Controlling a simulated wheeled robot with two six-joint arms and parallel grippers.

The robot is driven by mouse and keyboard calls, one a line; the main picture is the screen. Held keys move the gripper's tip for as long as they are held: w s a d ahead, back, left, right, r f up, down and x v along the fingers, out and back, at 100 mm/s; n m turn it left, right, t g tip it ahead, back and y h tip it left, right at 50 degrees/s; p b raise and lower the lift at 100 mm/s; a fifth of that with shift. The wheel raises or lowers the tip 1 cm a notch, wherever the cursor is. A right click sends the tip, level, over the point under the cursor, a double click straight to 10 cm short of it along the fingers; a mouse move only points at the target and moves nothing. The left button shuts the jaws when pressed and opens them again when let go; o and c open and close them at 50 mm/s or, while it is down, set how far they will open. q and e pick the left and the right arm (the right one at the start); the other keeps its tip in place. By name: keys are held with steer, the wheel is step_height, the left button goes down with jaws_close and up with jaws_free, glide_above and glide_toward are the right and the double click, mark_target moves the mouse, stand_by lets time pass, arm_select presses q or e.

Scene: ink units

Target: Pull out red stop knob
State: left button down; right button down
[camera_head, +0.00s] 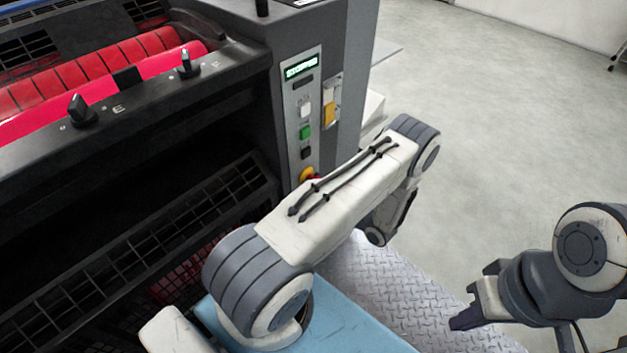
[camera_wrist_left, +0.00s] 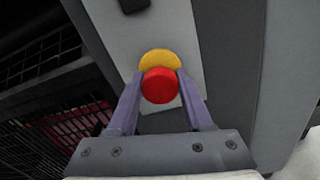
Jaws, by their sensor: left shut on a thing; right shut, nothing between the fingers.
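The red stop knob (camera_wrist_left: 159,85) is round and sits in front of a yellow collar (camera_wrist_left: 160,60) on a light panel. In the head view, only a bit of the red knob (camera_head: 315,177) and the yellow collar (camera_head: 306,173) show above my left arm. My left gripper (camera_wrist_left: 161,88) has one purple-grey finger on each side of the knob and is shut on it. In the head view my left arm hides this gripper. My right gripper (camera_head: 470,304) is shut and empty at the lower right, far from the knob.
The control panel (camera_head: 292,92) carries a green button (camera_head: 305,132), other buttons and a lit display (camera_head: 301,66) reading STOPPED. The dark press with red rollers (camera_head: 100,72) fills the left. A metal tread plate (camera_head: 400,300) lies below. Open floor (camera_head: 500,110) is at right.

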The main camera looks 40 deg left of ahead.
arm_select(q)
steer(key=shift+d, duration=0.3)
steer(key=shift+c, duration=1.5)
jaws_free()
steer(key=d, duration=1)
steer(key=shift+s+d, duration=0.25)
steer(key=shift+s, duration=0.2)
steer(key=shift+r, duration=0.1)
steer(key=s+d+r+n+g+h, duration=0.2)
steer(key=s+d+r+n+h, duration=0.15)
steer(key=r, duration=0.25)
steer(key=s+d+r+n+g+h, duration=0.2)
steer(key=d+r+n+h, duration=0.15)
steer(key=d+r, duration=0.2)
steer(key=s+d+r+n+t+h, duration=0.3)
steer(key=s+d+r+n+h, duration=0.4)
steer(key=s+d+r+h, duration=0.7)
step_height(320, 180, up, 21)
steer(key=y+p, duration=0.2)
steer(key=p, duration=2.1)
steer(key=shift+s+a+r, duration=0.15)
steer(key=shift+s+a, duration=0.25)
steer(key=shift+a, duration=0.05)
